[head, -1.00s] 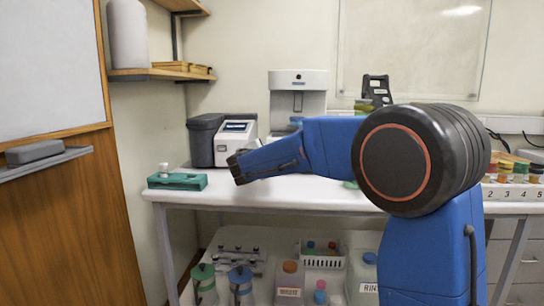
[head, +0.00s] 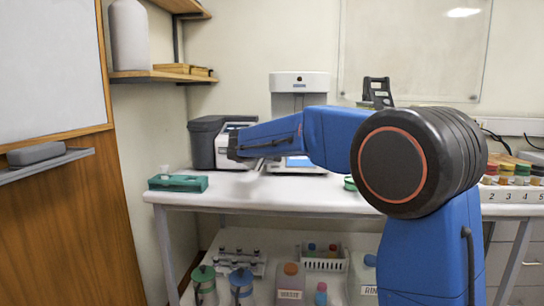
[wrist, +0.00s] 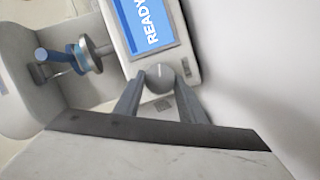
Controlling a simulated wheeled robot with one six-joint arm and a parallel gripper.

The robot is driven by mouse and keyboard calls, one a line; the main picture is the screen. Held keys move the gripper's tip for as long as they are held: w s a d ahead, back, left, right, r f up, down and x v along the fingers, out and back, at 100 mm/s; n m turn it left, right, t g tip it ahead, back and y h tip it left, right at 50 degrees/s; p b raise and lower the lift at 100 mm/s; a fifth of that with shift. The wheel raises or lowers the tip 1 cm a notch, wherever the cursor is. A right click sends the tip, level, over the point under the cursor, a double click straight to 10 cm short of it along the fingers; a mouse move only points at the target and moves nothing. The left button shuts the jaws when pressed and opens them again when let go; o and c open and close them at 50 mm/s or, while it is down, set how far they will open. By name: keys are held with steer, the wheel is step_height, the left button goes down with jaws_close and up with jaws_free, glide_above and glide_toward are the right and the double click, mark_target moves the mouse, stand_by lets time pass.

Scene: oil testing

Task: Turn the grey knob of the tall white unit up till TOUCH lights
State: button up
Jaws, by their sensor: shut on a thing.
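The tall white unit (head: 299,80) stands at the back of the bench, its middle hidden behind my arm in the head view. Its blue screen (wrist: 150,22) reads READY in the wrist view and lies sideways there. The round grey knob (wrist: 160,76) is beside the screen, with a pale mark on its face. My gripper (wrist: 158,88) is shut on the knob, one finger on each side of it. In the head view my gripper is hidden behind the arm. I see no lit TOUCH word.
A blue and metal part (wrist: 75,58) of the unit sits close to the screen in the wrist view. A small white instrument (head: 226,150) and a dark box (head: 203,140) stand left of the unit. A green tray (head: 178,183) lies at the bench's left end.

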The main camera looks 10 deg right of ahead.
steer(key=m, duration=0.3)
steer(key=shift+d+g+y, duration=0.15)
steer(key=shift+g+y, duration=0.15)
steer(key=shift+y, duration=0.1)
steer(key=shift+r+m+y, duration=0.15)
steer(key=shift+m+y, duration=0.45)
steer(key=shift+m, duration=1.1)
steer(key=shift+d, duration=0.1)
steer(key=o, duration=0.8)
steer(key=shift+c, duration=0.2)
steer(key=v, duration=1.7)
steer(key=shift+r, duration=0.2)
steer(key=shift+s, duration=0.1)
